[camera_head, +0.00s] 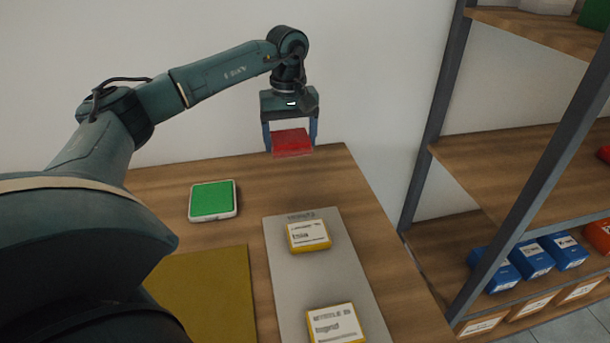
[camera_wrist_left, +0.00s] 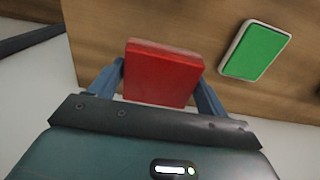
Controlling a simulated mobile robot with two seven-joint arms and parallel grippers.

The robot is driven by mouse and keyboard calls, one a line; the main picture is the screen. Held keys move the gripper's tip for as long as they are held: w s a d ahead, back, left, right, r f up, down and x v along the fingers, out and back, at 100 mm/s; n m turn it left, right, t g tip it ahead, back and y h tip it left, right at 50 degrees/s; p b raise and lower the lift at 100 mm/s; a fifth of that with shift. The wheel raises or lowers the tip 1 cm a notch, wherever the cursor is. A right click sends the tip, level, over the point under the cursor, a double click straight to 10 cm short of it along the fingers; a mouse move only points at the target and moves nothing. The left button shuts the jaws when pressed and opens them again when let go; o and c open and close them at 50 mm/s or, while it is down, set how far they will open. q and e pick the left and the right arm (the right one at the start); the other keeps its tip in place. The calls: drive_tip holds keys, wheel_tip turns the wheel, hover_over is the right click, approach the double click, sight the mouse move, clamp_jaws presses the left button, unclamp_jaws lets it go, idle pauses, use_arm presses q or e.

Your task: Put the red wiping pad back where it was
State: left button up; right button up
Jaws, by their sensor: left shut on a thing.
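The red wiping pad (camera_head: 292,142) is a flat red block held between the fingers of my left gripper (camera_head: 291,138). In the left wrist view the pad (camera_wrist_left: 162,73) sits between the two blue-grey fingers of the left gripper (camera_wrist_left: 160,85). The gripper is shut on it and points down, near the far right end of the wooden table (camera_head: 190,176). The pad appears to be held above the table; the exact gap is hard to tell. My right gripper is not in view.
A green pad in a white tray (camera_head: 213,201) lies left of the held pad. A grey mat (camera_head: 280,275) bears two yellow labelled boxes (camera_head: 308,236). A mustard mat (camera_head: 205,290) lies at the near left. A shelf unit (camera_head: 440,110) with blue boxes (camera_head: 530,258) stands right of the table.

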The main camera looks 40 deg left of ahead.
sight(291, 183)
use_arm(q)
wheel_tip(291, 183, down, 9)
drive_tip(key=shift+f+p, duration=0.15)
drive_tip(key=shift+p, duration=0.5)
drive_tip(key=shift+f, duration=0.15)
drive_tip(key=o, duration=1)
drive_tip(key=shift+c, duration=0.2)
wheel_tip(291, 183, up, 12)
drive_tip(key=shift+r+b, duration=0.2)
drive_tip(key=shift+b, duration=0.7)
drive_tip(key=shift+s+f, duration=0.1)
